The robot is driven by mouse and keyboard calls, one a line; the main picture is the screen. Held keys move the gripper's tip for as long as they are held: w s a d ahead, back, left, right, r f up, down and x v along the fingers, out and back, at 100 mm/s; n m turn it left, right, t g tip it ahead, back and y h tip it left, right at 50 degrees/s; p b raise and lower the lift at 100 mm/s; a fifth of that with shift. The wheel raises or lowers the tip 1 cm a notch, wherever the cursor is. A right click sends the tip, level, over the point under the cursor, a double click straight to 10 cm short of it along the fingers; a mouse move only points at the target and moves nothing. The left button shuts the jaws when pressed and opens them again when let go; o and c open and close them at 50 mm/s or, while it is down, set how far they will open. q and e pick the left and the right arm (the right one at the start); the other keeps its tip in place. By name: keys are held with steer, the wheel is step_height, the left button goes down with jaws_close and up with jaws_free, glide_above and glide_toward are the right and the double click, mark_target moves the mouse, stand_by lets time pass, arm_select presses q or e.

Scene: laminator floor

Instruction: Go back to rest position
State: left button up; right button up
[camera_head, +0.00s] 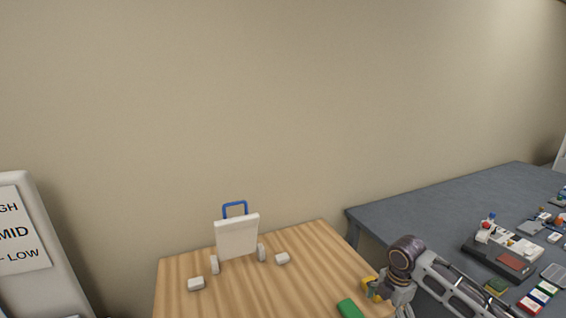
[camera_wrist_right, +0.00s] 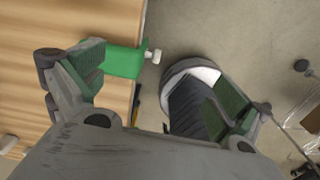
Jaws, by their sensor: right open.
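My right arm comes in at the lower right of the head view, beside the right side of the wooden table. In the right wrist view my right gripper (camera_wrist_right: 162,78) is open, with its two grey fingers wide apart and nothing between their pads. A green piece (camera_wrist_right: 122,62) shows just beyond the left finger, at the table's edge; I cannot tell whether they touch. A green block (camera_head: 349,308) also shows at the bottom of the head view, near the table's right side. My left gripper is out of view.
The wooden table (camera_head: 290,295) holds an upright white panel (camera_head: 237,238) with a blue handle (camera_head: 235,204) and small white blocks (camera_head: 196,284). A grey table (camera_head: 420,212) with devices and small boxes stands right. A white sign stand (camera_head: 50,280) stands left. A wall closes the back.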

steer(key=s+a+f+m+t+y, duration=0.1)
steer(key=s+a+f+m, duration=0.2)
steer(key=s+a+m, duration=0.35)
steer(key=s+a+f+m+t+y, duration=0.1)
steer(key=s+a+f+m+t, duration=0.15)
steer(key=s+a+m, duration=0.35)
steer(key=s+d+m+h, duration=0.2)
steer(key=s+d+m, duration=0.3)
steer(key=s+m, duration=0.3)
steer(key=s+f+g, duration=0.1)
steer(key=s+f, duration=0.1)
steer(key=f, duration=1.5)
steer(key=s+f+g, duration=0.1)
steer(key=s+f, duration=0.1)
steer(key=f, duration=1.5)
steer(key=s+d+f, duration=0.2)
steer(key=s+f, duration=0.7)
steer(key=s, duration=0.2)
steer(key=s+d+f+n, duration=0.1)
steer(key=s+f, duration=0.9)
steer(key=shift+s+d+g, duration=0.35)
steer(key=shift+s+g, duration=0.05)
steer(key=shift+g, duration=0.05)
